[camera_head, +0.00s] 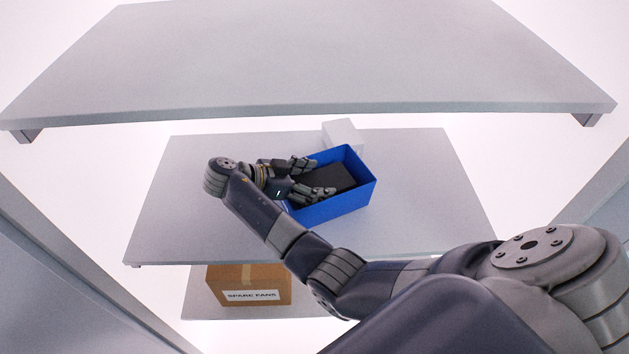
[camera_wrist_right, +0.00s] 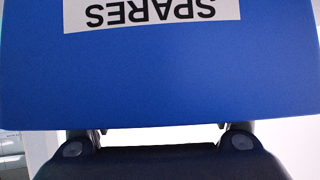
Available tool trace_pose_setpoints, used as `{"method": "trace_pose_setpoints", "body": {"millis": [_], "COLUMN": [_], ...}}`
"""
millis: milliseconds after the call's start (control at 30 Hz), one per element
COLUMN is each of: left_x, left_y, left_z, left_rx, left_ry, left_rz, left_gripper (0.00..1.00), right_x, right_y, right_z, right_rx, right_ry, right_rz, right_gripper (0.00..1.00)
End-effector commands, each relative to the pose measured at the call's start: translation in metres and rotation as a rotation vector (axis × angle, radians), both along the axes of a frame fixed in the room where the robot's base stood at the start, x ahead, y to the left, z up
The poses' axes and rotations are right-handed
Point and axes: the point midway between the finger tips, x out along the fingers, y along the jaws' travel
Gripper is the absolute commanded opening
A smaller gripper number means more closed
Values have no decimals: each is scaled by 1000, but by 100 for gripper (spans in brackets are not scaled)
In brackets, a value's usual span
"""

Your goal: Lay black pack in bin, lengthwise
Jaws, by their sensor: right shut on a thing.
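The blue bin (camera_head: 340,206) stands on the middle shelf board with its open top up. In the right wrist view its outer wall (camera_wrist_right: 160,75) fills most of the picture, with an upside-down SPARES label. The black pack (camera_head: 338,178) is inside the bin's walls. My right gripper (camera_head: 323,177) reaches over the bin's left side and is shut on the pack, one finger on either side. In the wrist view the bin wall hides the fingertips and the pack. I cannot tell whether the pack touches the bin floor. My left gripper is not in view.
A white box (camera_head: 342,133) stands close behind the bin. The middle board (camera_head: 190,200) is bare to the left and right. A large upper board (camera_head: 300,55) hangs above. A cardboard box labelled SPARE FANS (camera_head: 248,280) sits on the lower board.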

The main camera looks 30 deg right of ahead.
Motion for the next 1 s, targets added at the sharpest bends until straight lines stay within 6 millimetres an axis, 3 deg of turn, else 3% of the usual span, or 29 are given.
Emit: {"method": "trace_pose_setpoints", "body": {"millis": [100,300,333,367,800,1000], "left_x": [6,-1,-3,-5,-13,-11], "left_y": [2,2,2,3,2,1], "left_z": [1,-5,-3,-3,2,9], "left_rx": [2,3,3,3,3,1], "left_ry": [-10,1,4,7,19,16], "left_rz": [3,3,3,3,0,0], "left_gripper": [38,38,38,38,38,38], "right_x": [0,0,0,0,1,6], "right_y": [0,0,0,0,1,32], "right_z": [1,-4,-3,-2,4,21], "right_rx": [0,0,1,1,1,5], "right_ry": [-1,0,-1,-1,-1,0], "right_rz": [0,1,1,1,2,4], "right_gripper": [47,47,81,83,83,83]}}
